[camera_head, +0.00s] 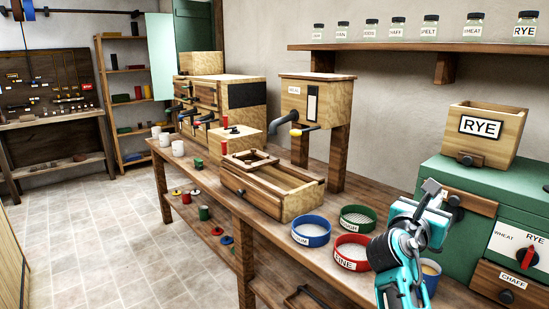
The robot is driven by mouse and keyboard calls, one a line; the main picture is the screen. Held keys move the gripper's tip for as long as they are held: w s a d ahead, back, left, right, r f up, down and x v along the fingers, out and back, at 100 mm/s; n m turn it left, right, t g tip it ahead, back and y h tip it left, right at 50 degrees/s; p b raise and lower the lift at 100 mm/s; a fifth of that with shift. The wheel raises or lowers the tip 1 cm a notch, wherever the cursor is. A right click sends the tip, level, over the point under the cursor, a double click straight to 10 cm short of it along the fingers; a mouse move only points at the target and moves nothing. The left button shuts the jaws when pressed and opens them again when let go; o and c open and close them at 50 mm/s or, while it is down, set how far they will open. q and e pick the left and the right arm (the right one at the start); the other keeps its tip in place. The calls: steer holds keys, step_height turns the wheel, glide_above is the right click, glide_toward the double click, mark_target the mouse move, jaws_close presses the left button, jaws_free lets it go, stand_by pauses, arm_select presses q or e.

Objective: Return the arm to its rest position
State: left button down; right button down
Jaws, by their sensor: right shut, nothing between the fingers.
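My right arm (402,280) comes in from the bottom edge, teal and grey, at the right of the picture. My right gripper (431,188) is at its upper end, shut and empty. It is held up in front of the green mill cabinet, and the arm partly hides the red sieve (345,255) and a cup (431,270) on the bench. My left arm and left gripper do not show.
A wooden bench (262,222) runs along the wall with a blue sieve (311,232), a green sieve (357,217) and an open wooden box (298,203). The green cabinet (478,182) carries the RYE bin (508,138). The tiled floor at left is clear.

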steer(key=s+d+r+n+h, duration=0.1)
steer(key=s+d+r+h, duration=0.15)
steer(key=d+r, duration=0.35)
steer(key=s+d+r+n+t+h, duration=0.1)
steer(key=s+d+r+h, duration=0.2)
steer(key=d, duration=0.4)
steer(key=s+d+r+n+h, duration=0.1)
steer(key=d+r+h, duration=0.1)
steer(key=d+r, duration=0.45)
steer(key=s+a+f+m+y, duration=0.1)
steer(key=a+f+m+y, duration=0.3)
steer(key=f, duration=0.7)
steer(key=a+f+t+y, duration=0.1)
steer(key=a+f+y, duration=0.2)
steer(key=f+y, duration=0.5)
steer(key=s+a+f+m+y, duration=0.1)
steer(key=a+f+m+y, duration=0.2)
steer(key=f, duration=1)
steer(key=s+a+f+m+g+y, duration=0.2)
steer(key=s+a+f+m+y, duration=0.2)
steer(key=s+a+f+m, duration=0.45)
steer(key=s+a+f+m+g+y, duration=0.3)
steer(key=s+a+f+m+y, duration=0.15)
steer(key=s+f+m, duration=0.4)
steer(key=s+a+m+t+h, duration=0.1)
steer(key=a+m, duration=0.2)
steer(key=a, duration=0.8)
steer(key=shift+s+f, duration=0.2)
steer(key=shift+s, duration=0.15)
steer(key=shift+d, duration=0.1)
